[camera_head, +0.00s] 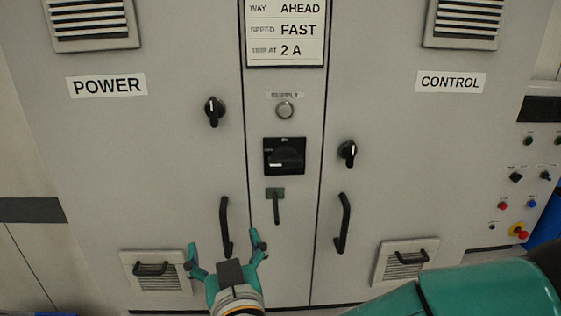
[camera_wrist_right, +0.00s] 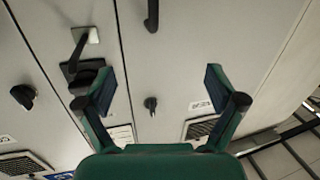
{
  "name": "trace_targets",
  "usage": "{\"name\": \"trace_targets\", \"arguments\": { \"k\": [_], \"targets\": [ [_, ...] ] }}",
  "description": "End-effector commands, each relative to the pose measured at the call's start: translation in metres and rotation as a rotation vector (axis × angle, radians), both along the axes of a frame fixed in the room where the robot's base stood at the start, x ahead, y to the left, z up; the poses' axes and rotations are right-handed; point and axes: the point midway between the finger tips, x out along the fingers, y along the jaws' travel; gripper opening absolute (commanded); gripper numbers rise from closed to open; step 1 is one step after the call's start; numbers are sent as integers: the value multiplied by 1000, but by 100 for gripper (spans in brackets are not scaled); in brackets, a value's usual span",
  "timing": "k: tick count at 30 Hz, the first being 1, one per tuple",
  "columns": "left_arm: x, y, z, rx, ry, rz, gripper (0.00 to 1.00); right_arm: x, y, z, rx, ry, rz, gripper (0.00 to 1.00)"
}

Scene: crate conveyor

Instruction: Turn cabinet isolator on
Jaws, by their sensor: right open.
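The cabinet isolator (camera_head: 272,145) is a black square plate with a black rotary handle, on the grey cabinet's narrow middle panel. Its handle looks roughly horizontal; its marking is too small to read. It also shows in the right wrist view (camera_wrist_right: 68,71), left of the fingers and partly behind one. A grey round button or lamp marked SUPPLY (camera_head: 285,110) sits above it and looks unlit. My right gripper (camera_head: 227,252) is open and empty, low in front of the left door, below and left of the isolator. It shows in its wrist view (camera_wrist_right: 158,85). My left gripper is not in view.
Black door handles (camera_head: 225,228) (camera_head: 343,224) and black knobs (camera_head: 214,111) (camera_head: 347,152) flank the middle panel. A control panel with several buttons (camera_head: 527,175) stands at the right. Vents with handles sit low on both doors.

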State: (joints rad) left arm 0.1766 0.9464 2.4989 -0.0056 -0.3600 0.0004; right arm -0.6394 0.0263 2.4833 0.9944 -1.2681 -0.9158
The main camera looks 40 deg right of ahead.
Motion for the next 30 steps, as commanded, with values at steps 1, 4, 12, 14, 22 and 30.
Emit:
{"name": "trace_targets", "arguments": {
  "k": [1,4,12,14,22,30],
  "targets": [
    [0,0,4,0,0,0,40,-24,-11,36,13,-54,-51,94],
    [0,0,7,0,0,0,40,-60,-35,70,26,-83,-150,94],
    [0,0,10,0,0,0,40,-99,-67,88,42,-59,-257,94],
    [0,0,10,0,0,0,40,-97,-70,88,43,-56,-260,94],
    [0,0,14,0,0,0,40,-69,-88,88,41,-56,-265,94],
    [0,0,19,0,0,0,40,-27,-114,87,41,-54,-264,94]
  ]
}}
